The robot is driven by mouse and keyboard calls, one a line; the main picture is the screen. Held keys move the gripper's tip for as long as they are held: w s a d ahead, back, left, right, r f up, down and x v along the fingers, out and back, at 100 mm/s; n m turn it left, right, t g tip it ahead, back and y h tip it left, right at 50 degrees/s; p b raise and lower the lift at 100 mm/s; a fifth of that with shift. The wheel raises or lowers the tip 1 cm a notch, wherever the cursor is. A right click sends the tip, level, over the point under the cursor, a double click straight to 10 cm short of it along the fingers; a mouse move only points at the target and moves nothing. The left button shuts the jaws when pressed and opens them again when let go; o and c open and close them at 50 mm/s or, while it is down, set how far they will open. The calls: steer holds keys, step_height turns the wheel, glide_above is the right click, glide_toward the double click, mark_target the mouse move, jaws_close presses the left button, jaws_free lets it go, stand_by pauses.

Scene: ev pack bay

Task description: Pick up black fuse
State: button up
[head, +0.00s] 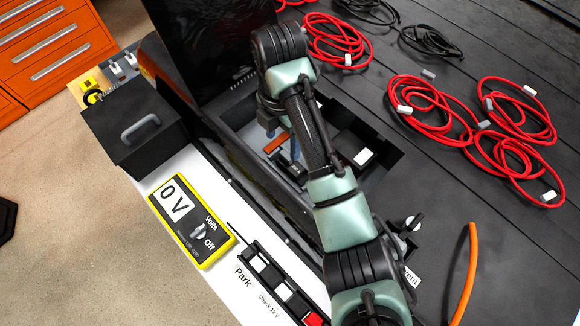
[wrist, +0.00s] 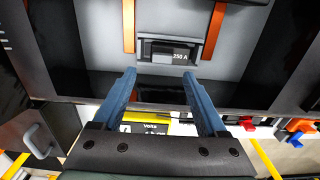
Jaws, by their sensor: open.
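The black fuse (wrist: 160,50), with a "250 A" label, sits in a grey recess in the wrist view. Orange bars stand on its left (wrist: 128,25) and right (wrist: 214,30). My gripper (wrist: 159,74) is open and empty. Its two blue fingers point toward the fuse, their tips apart and just short of its near edge in the picture. I cannot tell the height gap.
A yellow voltmeter (head: 193,222) reading 0 V and a dark box with a handle (head: 140,125) stand at left. Red cable coils (head: 425,105) lie on the dark pack cover. An orange cabinet (head: 55,45) is at upper left.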

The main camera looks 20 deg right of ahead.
mark_target(286, 155)
steer(key=shift+d+f+p, duration=0.15)
steer(key=shift+f+p, duration=0.35)
steer(key=shift+f, duration=0.85)
steer(key=shift+d+f+p, duration=0.15)
steer(key=shift+f+p, duration=0.35)
steer(key=shift+f, duration=0.8)
jaws_close()
